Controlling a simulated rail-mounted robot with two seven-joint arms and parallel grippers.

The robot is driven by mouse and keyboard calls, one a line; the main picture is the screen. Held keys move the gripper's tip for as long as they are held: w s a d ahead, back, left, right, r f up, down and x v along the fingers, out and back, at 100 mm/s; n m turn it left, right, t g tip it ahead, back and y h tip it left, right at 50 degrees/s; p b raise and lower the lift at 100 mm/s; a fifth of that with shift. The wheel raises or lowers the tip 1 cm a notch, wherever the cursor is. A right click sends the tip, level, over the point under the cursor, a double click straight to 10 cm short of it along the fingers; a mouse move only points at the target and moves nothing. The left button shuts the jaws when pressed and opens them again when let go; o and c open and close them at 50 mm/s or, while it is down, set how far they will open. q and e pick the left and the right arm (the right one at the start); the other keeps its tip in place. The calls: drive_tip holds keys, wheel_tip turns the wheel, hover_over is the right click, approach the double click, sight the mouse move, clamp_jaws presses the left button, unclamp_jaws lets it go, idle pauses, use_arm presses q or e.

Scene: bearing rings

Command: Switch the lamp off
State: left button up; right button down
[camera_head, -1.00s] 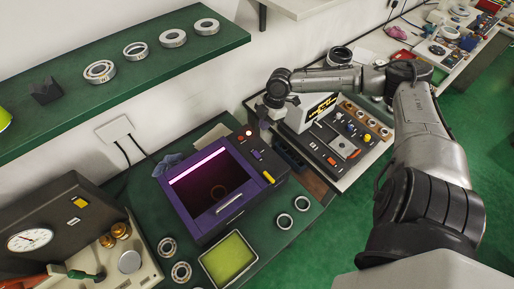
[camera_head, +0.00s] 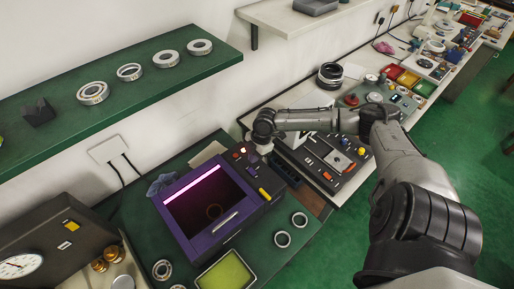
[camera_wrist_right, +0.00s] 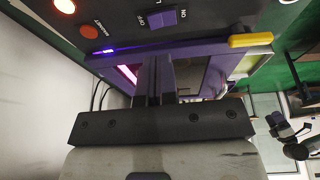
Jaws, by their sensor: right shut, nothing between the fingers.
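The lamp box (camera_head: 178,222) has a purple frame and a dark window, with a lit pink-violet lamp strip (camera_head: 192,182) inside. Its black control panel (camera_head: 268,182) is at the upper right of the frame. In the right wrist view a purple rocker switch (camera_wrist_right: 162,18) sits between the labels OFF and ON. My right gripper (camera_wrist_right: 155,62) is shut and empty, its fingertips pointing towards the panel just below the switch in that view. In the head view the right gripper (camera_head: 260,149) is over the panel's back edge.
A yellow handle (camera_wrist_right: 250,40) and an orange-red button (camera_wrist_right: 88,32) labelled MAGNET are near the switch. A green shelf (camera_head: 130,108) overhangs at upper left. Bearing rings (camera_head: 282,239) and a green-yellow tray (camera_head: 202,284) lie in front of the box.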

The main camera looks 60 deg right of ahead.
sight(251, 170)
drive_tip(key=x, duration=0.4)
drive_tip(key=shift+d, duration=0.25)
drive_tip(key=shift+d+f, duration=0.1)
drive_tip(key=shift+f, duration=0.8)
use_arm(q)
drive_tip(key=shift+d, duration=0.15)
use_arm(e)
drive_tip(key=shift+f, duration=0.1)
